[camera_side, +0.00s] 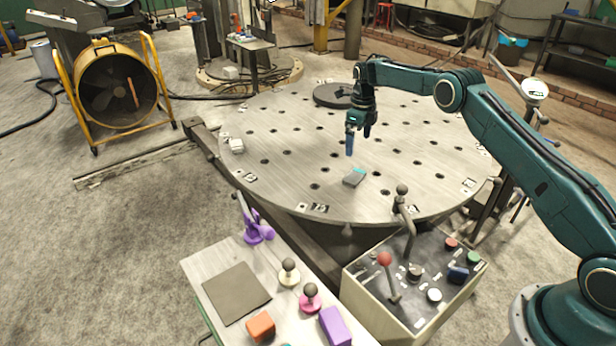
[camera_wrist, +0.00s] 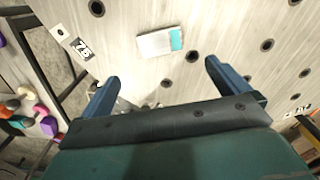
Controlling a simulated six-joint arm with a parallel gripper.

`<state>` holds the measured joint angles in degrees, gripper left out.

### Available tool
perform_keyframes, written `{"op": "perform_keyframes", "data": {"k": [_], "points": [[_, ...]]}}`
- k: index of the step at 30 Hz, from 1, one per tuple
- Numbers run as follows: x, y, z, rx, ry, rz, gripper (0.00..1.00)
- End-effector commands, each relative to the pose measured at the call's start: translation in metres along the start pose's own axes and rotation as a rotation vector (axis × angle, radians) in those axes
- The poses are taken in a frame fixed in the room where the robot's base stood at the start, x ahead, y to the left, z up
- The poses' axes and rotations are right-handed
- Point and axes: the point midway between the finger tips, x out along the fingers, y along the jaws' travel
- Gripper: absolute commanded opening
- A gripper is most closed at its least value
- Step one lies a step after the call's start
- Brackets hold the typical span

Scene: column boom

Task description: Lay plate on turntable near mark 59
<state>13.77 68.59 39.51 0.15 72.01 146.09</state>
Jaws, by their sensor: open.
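A small flat plate (camera_side: 354,178), grey with a teal strip at one end, lies on the large round turntable (camera_side: 290,185). In the wrist view the plate (camera_wrist: 155,43) lies beyond and between my fingertips, clear of both. My gripper (camera_side: 350,145) points down above the turntable, behind the plate in the side view. Its fingers (camera_wrist: 160,73) are wide apart with nothing between them. A mark reading 75 (camera_wrist: 83,49) is on the turntable rim near the plate. I cannot make out a mark 59; other rim labels (camera_side: 250,177) are too small to read.
A dark disc (camera_side: 335,96) and a pale block (camera_side: 237,145) sit on the turntable, which has many holes. A lever console (camera_side: 405,285) and a bench with knobs and coloured blocks (camera_side: 218,258) stand in front. Most of the turntable's surface is free.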

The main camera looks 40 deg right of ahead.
Motion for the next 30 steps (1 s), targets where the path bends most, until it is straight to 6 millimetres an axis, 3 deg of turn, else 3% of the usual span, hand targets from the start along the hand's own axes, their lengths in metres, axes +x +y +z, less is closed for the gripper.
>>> {"op": "perform_keyframes", "data": {"k": [9,14,20,30], "points": [[-0.001,0.000,0.000,-0.005,-0.001,-0.001,1.00],[-0.015,0.004,0.000,-0.050,-0.009,-0.006,1.00],[-0.056,0.016,-0.003,-0.203,-0.031,-0.024,1.00],[-0.149,0.057,-0.027,-0.602,-0.075,-0.084,1.00]]}}
